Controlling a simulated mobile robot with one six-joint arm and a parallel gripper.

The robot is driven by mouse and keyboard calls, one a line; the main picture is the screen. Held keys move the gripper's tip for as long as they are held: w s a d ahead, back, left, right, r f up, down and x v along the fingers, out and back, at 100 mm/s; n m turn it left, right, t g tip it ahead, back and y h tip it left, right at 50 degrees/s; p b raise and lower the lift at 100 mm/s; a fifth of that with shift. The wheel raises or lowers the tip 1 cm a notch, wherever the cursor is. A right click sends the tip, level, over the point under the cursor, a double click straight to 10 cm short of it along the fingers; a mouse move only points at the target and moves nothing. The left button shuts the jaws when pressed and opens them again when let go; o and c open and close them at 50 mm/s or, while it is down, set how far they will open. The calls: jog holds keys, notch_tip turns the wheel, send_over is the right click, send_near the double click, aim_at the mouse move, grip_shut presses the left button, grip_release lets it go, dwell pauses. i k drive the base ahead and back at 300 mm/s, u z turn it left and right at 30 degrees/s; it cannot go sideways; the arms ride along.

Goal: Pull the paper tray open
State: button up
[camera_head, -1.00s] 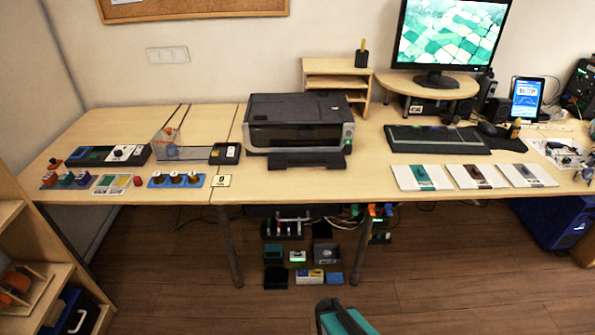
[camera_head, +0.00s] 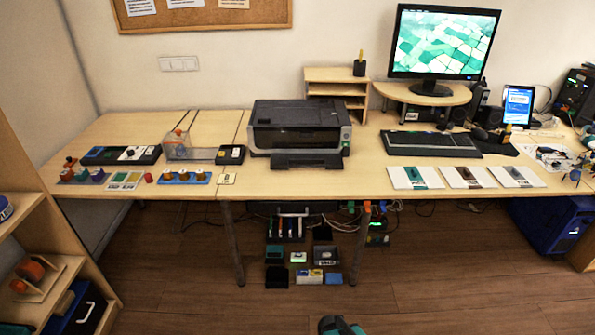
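The printer (camera_head: 298,128) is a dark box with a grey front and stands on the desk, left of the middle of its length. Its paper tray (camera_head: 306,160) is the dark flat piece low on the printer's front, just above the desk top. I cannot tell how far the tray sticks out. A teal and black part of my arm (camera_head: 340,326) shows at the bottom edge, over the floor and well short of the desk. My gripper's fingers cannot be made out, and nothing touches the printer.
The desk (camera_head: 290,184) has bare wood in front of the printer. A keyboard (camera_head: 430,143) and several white packets (camera_head: 415,178) lie to the right. Small coloured items and a clear-covered device (camera_head: 180,146) are to the left. Boxes (camera_head: 308,276) stand beneath; the floor before the desk is clear.

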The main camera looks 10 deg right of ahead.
aim_at(278, 161)
jog(key=u, duration=0.1)
jog(key=k, duration=0.15)
jog(key=z, duration=0.25)
jog(key=i, duration=0.95)
jog(key=z, duration=0.4)
jog(key=k, duration=0.4)
jog(key=z, duration=0.15)
